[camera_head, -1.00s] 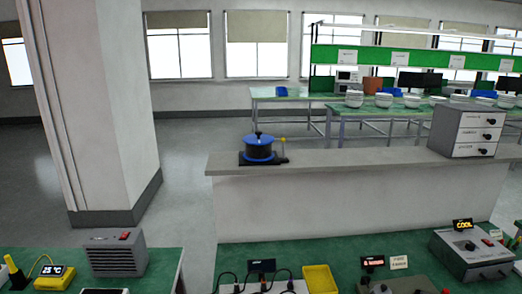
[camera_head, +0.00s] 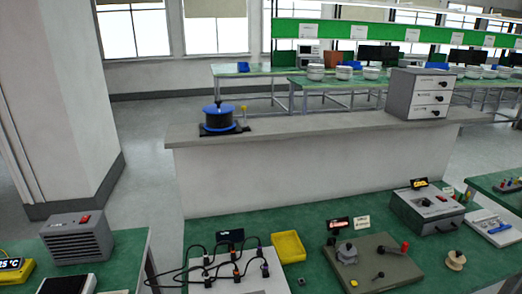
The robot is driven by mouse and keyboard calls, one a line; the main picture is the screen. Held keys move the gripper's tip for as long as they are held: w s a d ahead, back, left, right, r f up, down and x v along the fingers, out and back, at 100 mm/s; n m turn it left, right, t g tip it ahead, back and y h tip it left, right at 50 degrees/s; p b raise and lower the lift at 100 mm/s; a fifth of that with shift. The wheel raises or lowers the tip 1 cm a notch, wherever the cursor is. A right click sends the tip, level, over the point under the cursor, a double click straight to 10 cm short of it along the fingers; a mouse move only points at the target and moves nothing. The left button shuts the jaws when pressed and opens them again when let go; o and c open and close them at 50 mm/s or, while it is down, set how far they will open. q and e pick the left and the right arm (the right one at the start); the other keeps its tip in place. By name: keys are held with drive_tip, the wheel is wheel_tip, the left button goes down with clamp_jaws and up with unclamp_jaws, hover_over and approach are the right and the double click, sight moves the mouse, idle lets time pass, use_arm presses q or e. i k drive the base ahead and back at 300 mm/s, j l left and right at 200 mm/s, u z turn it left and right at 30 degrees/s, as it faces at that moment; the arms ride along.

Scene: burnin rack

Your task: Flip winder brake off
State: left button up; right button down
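A blue and black spool-like device (camera_head: 219,118) stands on a black base at the left part of the grey ledge; it looks like the winder. A small upright lever with a yellow tip (camera_head: 243,110) stands at the right side of its base. The lever is too small to tell its brake setting. Neither of my grippers shows in the head view.
A grey drawer cabinet (camera_head: 418,94) stands on the ledge's right. In front, a green bench holds a cable board (camera_head: 222,272), a yellow tray (camera_head: 288,247), a plate with knobs (camera_head: 372,265) and a grey control box (camera_head: 427,208). A pillar (camera_head: 60,100) stands left.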

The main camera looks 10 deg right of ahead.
sight(381, 274)
drive_tip(key=z, duration=1.2)
